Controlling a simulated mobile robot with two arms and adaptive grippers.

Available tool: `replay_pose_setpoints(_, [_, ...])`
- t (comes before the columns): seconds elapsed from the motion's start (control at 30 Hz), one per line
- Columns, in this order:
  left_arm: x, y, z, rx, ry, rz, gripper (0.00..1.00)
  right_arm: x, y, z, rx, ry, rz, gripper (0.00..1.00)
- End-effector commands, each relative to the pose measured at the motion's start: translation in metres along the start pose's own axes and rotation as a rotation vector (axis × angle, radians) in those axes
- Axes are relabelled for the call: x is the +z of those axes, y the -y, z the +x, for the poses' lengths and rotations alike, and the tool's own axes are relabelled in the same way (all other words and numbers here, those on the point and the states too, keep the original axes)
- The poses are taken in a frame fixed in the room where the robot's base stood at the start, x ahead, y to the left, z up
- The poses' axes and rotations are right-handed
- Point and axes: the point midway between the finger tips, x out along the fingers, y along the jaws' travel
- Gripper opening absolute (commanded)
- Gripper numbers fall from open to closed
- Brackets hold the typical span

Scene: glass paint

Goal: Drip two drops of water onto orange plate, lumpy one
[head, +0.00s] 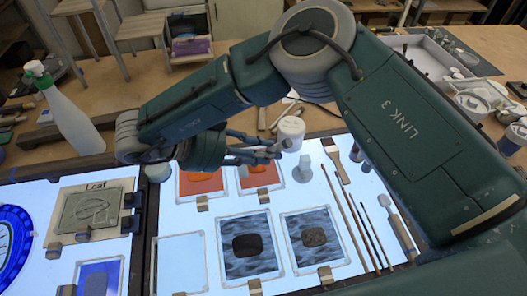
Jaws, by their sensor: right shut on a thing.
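Two orange plates lie side by side at the back of the lit panel: a left one (201,186) and a right one (262,181). Both are partly hidden by my right gripper, so I cannot tell which is lumpy. My left gripper is not in view.
A white cup (290,132) stands just behind the gripper. Two blue-grey plates with dark blobs, a left one (245,270) and a right one (316,262), lie in front. Brushes (352,222) lie to the right. A spray bottle (72,120) stands at the left.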

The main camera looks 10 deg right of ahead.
Motion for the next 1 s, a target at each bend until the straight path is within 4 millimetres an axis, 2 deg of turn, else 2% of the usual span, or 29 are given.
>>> replay_pose_setpoints(0.17, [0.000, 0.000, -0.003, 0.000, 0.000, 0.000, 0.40, -0.003, 0.002, -0.002, -0.001, -0.001, 0.001, 0.00])
replay_pose_setpoints(0.57, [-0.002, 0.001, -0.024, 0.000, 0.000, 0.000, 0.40, -0.031, 0.015, -0.021, -0.001, 0.000, 0.001, 0.00])
replay_pose_setpoints(1.0, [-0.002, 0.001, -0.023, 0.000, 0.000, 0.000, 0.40, -0.031, 0.014, -0.021, -0.001, -0.001, 0.001, 0.00])
